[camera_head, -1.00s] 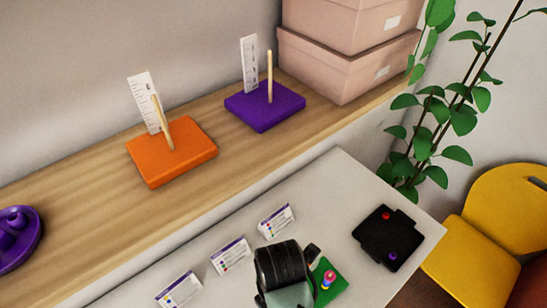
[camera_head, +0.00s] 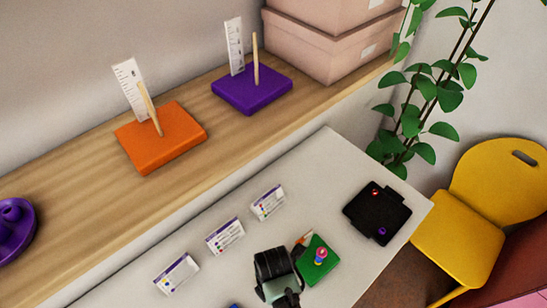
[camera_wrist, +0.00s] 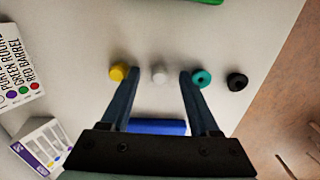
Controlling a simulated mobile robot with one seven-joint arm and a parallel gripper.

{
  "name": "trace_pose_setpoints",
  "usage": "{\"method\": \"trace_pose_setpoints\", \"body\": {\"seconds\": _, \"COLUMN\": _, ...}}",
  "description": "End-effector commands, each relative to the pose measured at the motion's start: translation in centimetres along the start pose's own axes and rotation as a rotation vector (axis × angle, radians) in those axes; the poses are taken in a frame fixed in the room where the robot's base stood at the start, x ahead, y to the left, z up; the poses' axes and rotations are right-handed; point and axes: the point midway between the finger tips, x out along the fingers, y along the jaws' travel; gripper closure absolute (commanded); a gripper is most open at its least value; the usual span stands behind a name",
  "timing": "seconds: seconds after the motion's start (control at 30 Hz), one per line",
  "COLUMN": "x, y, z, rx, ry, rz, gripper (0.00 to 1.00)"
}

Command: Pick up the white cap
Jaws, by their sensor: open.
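The white cap (camera_wrist: 159,74) is a small pale round piece on the light table. In the wrist view it shows between the tips of my open gripper (camera_wrist: 158,74), with no visible contact. I cannot tell how high the fingertips are above it. A yellow piece (camera_wrist: 118,72) lies just left of the left finger. A teal piece (camera_wrist: 201,77) lies just right of the right finger, with a black piece (camera_wrist: 236,81) beyond it. In the head view my wrist is at the bottom edge; the fingertips and the white cap do not show there.
A blue object (camera_wrist: 157,127) lies between the fingers, nearer the palm. A green board (camera_head: 318,262) with a peg of beads stands beside my wrist. A black board (camera_head: 377,212) and several printed cards (camera_head: 225,236) are on the table. Orange (camera_head: 160,137) and purple (camera_head: 251,88) boards stand on the shelf.

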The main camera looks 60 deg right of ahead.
Motion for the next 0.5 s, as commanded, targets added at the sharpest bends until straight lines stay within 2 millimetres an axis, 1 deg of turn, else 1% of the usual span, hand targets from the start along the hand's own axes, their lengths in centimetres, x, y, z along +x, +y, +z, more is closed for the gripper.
{"method": "trace_pose_setpoints", "body": {"seconds": 0.23, "x": 0.14, "y": 0.02, "z": 0.01, "rx": 0.0, "ry": 0.0, "rz": 0.001, "gripper": 0.38}}
{"method": "trace_pose_setpoints", "body": {"seconds": 0.37, "x": 0.12, "y": 0.02, "z": 0.0, "rx": 0.0, "ry": 0.0, "rz": 0.001, "gripper": 0.61}}
{"method": "trace_pose_setpoints", "body": {"seconds": 0.4, "x": 0.12, "y": 0.03, "z": 0.0, "rx": 0.0, "ry": 0.0, "rz": 0.001, "gripper": 0.69}}
{"method": "trace_pose_setpoints", "body": {"seconds": 0.47, "x": 0.12, "y": 0.02, "z": 0.0, "rx": 0.0, "ry": 0.0, "rz": 0.001, "gripper": 0.79}}
{"method": "trace_pose_setpoints", "body": {"seconds": 0.5, "x": 0.11, "y": 0.02, "z": 0.0, "rx": 0.0, "ry": 0.0, "rz": 0.001, "gripper": 0.87}}
